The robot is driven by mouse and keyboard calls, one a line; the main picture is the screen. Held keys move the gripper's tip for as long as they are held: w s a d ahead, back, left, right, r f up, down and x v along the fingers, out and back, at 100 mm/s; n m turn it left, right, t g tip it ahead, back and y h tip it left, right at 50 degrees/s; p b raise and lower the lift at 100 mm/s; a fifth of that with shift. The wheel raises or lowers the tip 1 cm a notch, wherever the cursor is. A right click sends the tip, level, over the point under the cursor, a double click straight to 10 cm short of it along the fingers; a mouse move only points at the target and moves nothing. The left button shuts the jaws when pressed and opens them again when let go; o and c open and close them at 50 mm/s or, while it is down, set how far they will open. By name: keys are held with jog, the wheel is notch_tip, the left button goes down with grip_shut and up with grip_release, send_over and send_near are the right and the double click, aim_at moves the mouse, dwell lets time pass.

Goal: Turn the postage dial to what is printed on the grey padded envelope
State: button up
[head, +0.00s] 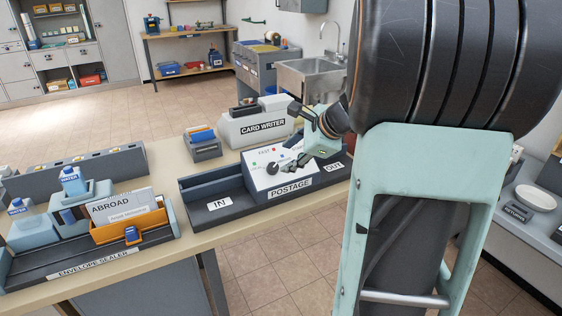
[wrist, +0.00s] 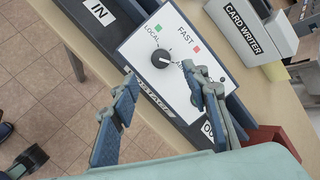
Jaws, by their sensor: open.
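The postage machine (head: 290,186) is a white sloped box with a dark feed tray marked IN and OUT. Its dial (wrist: 165,63) is a round black knob with LOCAL, FAST and a third label starting with A, partly hidden by a finger. A light mark on the knob seems to face LOCAL. My gripper (wrist: 163,85) is open, its two blue-grey fingers apart on either side below the dial; I cannot tell if they touch the panel. In the head view a pale envelope-like piece (head: 122,203) printed ABROAD stands in an orange holder; I cannot tell if it is padded.
The envelope sealer (head: 95,270) with water bottles (head: 73,181) stands at the left of the table. The card writer (head: 262,127) and a small grey box with blue cards (head: 203,145) stand behind the postage machine. The table strip before the IN tray is clear.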

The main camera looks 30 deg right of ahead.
jog(key=v, duration=0.3)
dwell(0.5)
